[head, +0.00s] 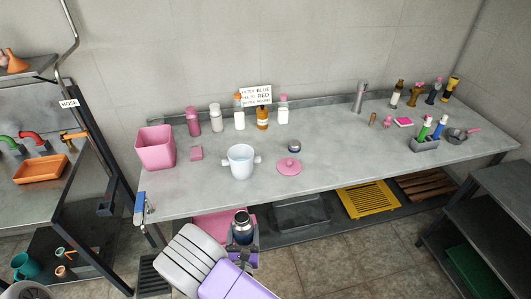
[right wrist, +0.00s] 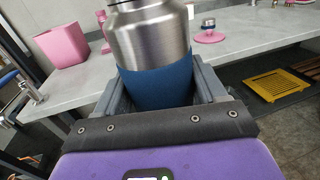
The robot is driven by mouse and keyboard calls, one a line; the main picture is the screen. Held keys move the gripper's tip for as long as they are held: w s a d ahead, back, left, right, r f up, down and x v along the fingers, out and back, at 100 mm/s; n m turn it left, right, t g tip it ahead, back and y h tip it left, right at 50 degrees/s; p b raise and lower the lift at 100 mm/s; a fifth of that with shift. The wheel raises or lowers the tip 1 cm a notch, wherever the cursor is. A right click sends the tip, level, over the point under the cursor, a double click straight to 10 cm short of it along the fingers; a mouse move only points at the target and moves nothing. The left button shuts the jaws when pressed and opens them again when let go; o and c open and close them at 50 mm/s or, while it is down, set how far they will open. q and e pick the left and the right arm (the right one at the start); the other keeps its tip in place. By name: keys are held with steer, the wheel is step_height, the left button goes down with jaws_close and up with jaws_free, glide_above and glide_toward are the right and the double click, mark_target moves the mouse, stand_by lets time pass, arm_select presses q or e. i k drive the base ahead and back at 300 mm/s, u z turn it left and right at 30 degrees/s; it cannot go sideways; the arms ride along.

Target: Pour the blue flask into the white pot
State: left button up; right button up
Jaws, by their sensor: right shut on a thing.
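The flask (head: 242,228) has a steel upper body and a blue lower band, which shows clearly in the right wrist view (right wrist: 160,85). My right gripper (head: 243,243) is shut around it, in front of the table's front edge. The flask looks about upright; its top is cut off in the right wrist view. The white pot (head: 241,166) stands on the table beyond the flask, with a handle on each side and its top uncovered. The flask is apart from the pot. In the right wrist view the flask hides most of the pot. My left gripper is not in view.
A pink lid (head: 289,168) lies right of the pot, with a small steel-and-dark item (head: 294,146) behind it. A pink bin (head: 156,148) stands left. Several bottles (head: 262,118) line the back. The grey tabletop (head: 345,160) is clear right of the lid.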

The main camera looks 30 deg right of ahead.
mark_target(241, 159)
steer(key=z, duration=0.05)
steer(key=i, duration=1)
